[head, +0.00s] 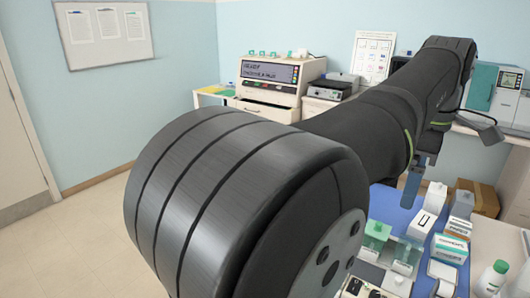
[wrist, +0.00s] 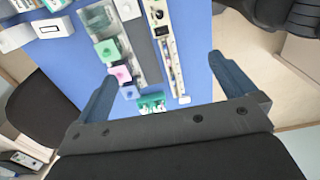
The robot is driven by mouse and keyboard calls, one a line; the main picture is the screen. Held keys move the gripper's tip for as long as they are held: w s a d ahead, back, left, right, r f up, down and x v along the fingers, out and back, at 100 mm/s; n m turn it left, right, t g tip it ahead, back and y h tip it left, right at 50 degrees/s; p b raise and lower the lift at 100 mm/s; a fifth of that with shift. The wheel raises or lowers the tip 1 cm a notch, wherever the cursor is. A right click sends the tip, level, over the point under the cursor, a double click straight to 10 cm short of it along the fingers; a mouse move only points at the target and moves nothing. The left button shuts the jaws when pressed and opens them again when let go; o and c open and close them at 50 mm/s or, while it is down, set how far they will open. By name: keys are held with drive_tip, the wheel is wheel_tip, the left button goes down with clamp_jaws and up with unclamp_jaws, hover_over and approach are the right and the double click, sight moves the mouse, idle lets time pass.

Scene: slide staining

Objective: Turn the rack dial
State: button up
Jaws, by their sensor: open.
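My gripper (wrist: 163,70) is open, with its two blue-grey fingers far apart and nothing between them in the wrist view. In the head view one blue finger (head: 413,185) shows above the blue mat, below the end of my arm. In the wrist view a row of staining jars with a green lid (wrist: 107,50), a pink lid (wrist: 121,74) and a purple one stands beyond the fingers. Beside it is a narrow white strip-like unit (wrist: 163,28) with small dark parts. I cannot make out which part is the rack dial. The gripper appears apart from all of these.
The blue mat (wrist: 65,62) carries white boxes (head: 449,248) and green-topped jars (head: 376,236). A white bottle (head: 492,279) stands at the right. My dark arm hides much of the bench in the head view. A machine with a display (head: 270,78) stands at the back.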

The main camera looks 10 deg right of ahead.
drive_tip(key=c, duration=1.2)
drive_tip(key=m, duration=1.2)
hover_over(376, 293)
wheel_tip(376, 293, down, 7)
wheel_tip(376, 293, down, 26)
drive_tip(key=m, duration=1.3)
drive_tip(key=shift+m+g, duration=0.3)
drive_tip(key=shift+m, duration=0.1)
drive_tip(key=shift+r, duration=0.1)
drive_tip(key=c, duration=1)
